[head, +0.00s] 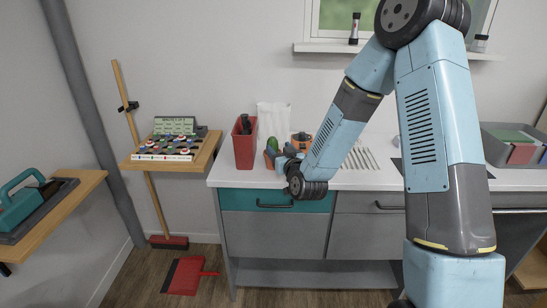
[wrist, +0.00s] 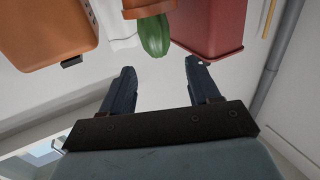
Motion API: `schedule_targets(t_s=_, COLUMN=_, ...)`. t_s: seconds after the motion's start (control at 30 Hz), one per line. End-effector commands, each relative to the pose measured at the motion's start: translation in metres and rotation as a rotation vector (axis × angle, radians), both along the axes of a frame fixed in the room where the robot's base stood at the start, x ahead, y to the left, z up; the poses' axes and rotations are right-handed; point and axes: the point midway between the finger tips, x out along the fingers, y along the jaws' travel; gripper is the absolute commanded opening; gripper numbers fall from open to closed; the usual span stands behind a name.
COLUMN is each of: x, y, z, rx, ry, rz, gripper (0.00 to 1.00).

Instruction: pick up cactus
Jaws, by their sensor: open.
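The cactus (head: 272,144) is a small green ribbed plant on the white counter, beside a red bin. In the wrist view, the cactus (wrist: 154,36) hangs upside down in the picture, with part of its terracotta pot (wrist: 147,5) at the top edge. My gripper (head: 278,154) is by the cactus in the head view and partly hides its pot. In the wrist view, my gripper (wrist: 161,67) has its two dark fingers apart, with nothing between them. The cactus tip is just beyond the gap between the fingertips; no contact shows.
The red bin (head: 244,150) stands close left of the cactus; in the wrist view it (wrist: 208,30) is on the right. An orange container (head: 302,138) stands close on the other side. A white bag-like object (head: 273,118) is behind. Several tools (head: 362,158) lie further right.

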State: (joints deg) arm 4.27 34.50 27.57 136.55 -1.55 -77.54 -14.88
Motion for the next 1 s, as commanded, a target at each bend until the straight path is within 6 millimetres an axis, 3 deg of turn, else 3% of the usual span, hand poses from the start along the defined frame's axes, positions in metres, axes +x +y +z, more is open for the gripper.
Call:
schedule_targets(t_s=0.13, x=0.019, y=0.007, z=0.0, rx=0.001, ry=-0.001, rz=0.0, gripper=0.61)
schedule_targets(t_s=0.43, x=0.038, y=0.013, z=0.0, rx=0.001, ry=-0.001, rz=0.0, gripper=0.61)
schedule_targets(t_s=0.7, x=0.071, y=0.024, z=0.0, rx=0.001, ry=-0.001, rz=0.0, gripper=0.61)
schedule_targets(t_s=1.0, x=0.079, y=0.027, z=0.0, rx=0.0, ry=0.001, rz=0.001, gripper=0.61)
